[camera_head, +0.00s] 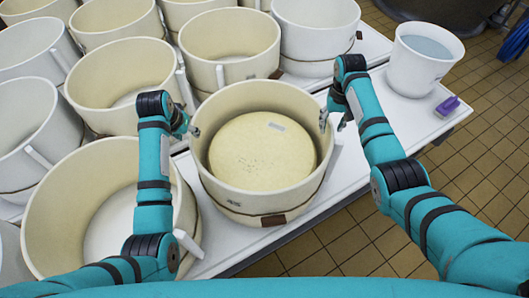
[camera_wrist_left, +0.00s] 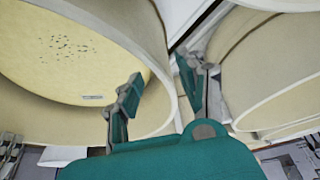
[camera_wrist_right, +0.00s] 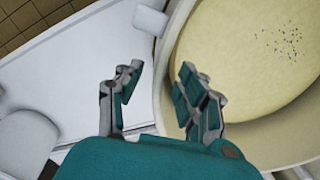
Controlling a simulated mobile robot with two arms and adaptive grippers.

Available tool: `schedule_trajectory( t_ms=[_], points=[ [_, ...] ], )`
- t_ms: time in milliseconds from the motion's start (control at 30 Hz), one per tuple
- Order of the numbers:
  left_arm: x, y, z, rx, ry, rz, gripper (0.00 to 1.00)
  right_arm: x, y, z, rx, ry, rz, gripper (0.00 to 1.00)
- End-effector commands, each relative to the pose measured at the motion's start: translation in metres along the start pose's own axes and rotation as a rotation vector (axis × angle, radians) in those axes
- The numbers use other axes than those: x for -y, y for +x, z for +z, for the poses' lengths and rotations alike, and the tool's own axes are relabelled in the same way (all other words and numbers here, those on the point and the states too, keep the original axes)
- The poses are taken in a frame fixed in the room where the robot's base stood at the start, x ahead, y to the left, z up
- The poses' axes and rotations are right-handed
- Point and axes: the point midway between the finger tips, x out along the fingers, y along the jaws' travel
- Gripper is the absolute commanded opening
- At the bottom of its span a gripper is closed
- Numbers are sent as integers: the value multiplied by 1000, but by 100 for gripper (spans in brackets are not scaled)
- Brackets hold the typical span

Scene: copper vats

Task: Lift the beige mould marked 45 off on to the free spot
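A round beige mould (camera_head: 243,206) stands on the white table, with a yellowish cheese (camera_head: 258,158) inside it. Its small marking is too small to read. My left gripper (camera_head: 190,126) is at the mould's left rim. In the left wrist view its fingers (camera_wrist_left: 158,92) are apart, one over the inside of the mould and one outside. My right gripper (camera_head: 334,116) is at the right rim. In the right wrist view its fingers (camera_wrist_right: 158,92) are apart on either side of the mould's wall (camera_wrist_right: 250,138). Neither visibly pinches the wall.
Several similar beige moulds (camera_head: 232,45) crowd the left and back. One large mould (camera_head: 60,205) stands close at the left. A white bucket (camera_head: 412,72) and a purple object (camera_head: 447,105) are at the back right. The white table (camera_head: 385,125) is bare between mould and bucket.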

Motion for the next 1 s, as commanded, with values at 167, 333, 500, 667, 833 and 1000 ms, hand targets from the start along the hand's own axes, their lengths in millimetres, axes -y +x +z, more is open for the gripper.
schedule_trajectory(
  t_ms=[167,333,500,667,833,1000],
  points=[
    [0,36,0,2,0,1,40,1,36,1,4,0,0,38],
    [0,61,-1,1,1,0,40,1,61,0,2,1,0,38],
    [0,74,0,0,1,0,40,0,74,0,1,0,0,38],
    [0,78,0,-1,1,-1,40,0,78,0,-1,0,0,38],
    [0,78,0,-1,1,-1,40,0,78,0,-1,0,0,38],
    [0,78,0,-1,1,0,24,0,78,0,0,0,0,23]
  ],
)
